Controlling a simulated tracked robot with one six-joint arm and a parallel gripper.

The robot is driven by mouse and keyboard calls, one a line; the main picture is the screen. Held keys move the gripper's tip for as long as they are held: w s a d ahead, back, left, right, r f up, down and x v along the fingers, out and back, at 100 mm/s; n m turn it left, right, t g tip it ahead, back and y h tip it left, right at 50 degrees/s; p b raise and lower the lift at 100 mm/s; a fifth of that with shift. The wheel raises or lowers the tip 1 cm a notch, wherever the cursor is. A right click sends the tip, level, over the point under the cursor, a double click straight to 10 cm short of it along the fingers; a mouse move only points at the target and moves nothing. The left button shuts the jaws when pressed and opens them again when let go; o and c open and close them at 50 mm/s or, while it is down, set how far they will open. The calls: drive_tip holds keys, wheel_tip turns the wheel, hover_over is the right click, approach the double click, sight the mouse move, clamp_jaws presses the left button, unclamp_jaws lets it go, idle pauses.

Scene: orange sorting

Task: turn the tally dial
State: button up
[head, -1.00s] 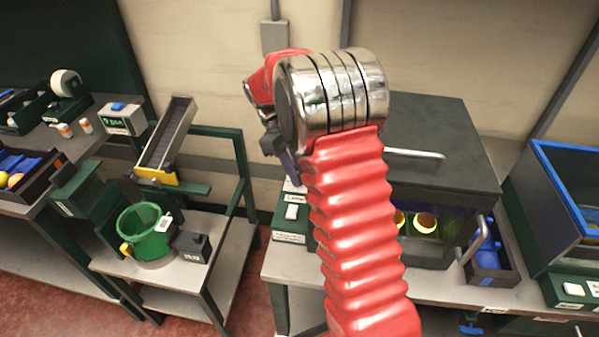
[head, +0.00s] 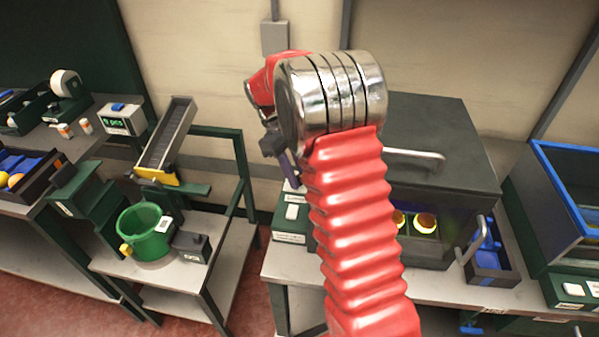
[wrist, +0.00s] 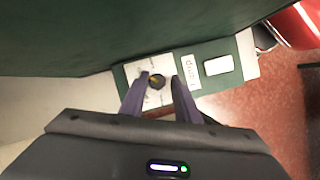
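The tally dial (wrist: 156,82) is a small dark knob with a yellow mark, on a white plate of a green control box (wrist: 215,50) in the wrist view. My gripper (wrist: 160,77) is open, its two purple fingers apart on either side of the dial as seen from the wrist. I cannot tell whether the fingers touch it or are still above it. In the head view my gripper (head: 286,165) is mostly hidden behind my wrist. The green box (head: 290,238) shows there with a white switch on it, and the dial is hidden.
A large dark cabinet (head: 440,150) with metal handles stands right beside the box on the bench. A blue-rimmed bin (head: 560,150) is at far right. A green bucket (head: 146,240) stands on a lower table at left, across a gap of red floor.

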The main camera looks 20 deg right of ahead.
drive_tip(key=shift+o, duration=1.4)
drive_tip(key=shift+d+r, duration=0.1)
drive_tip(key=shift+w+r, duration=0.1)
drive_tip(key=shift+r, duration=0.05)
drive_tip(key=v, duration=1.3)
drive_tip(key=shift+r, duration=0.2)
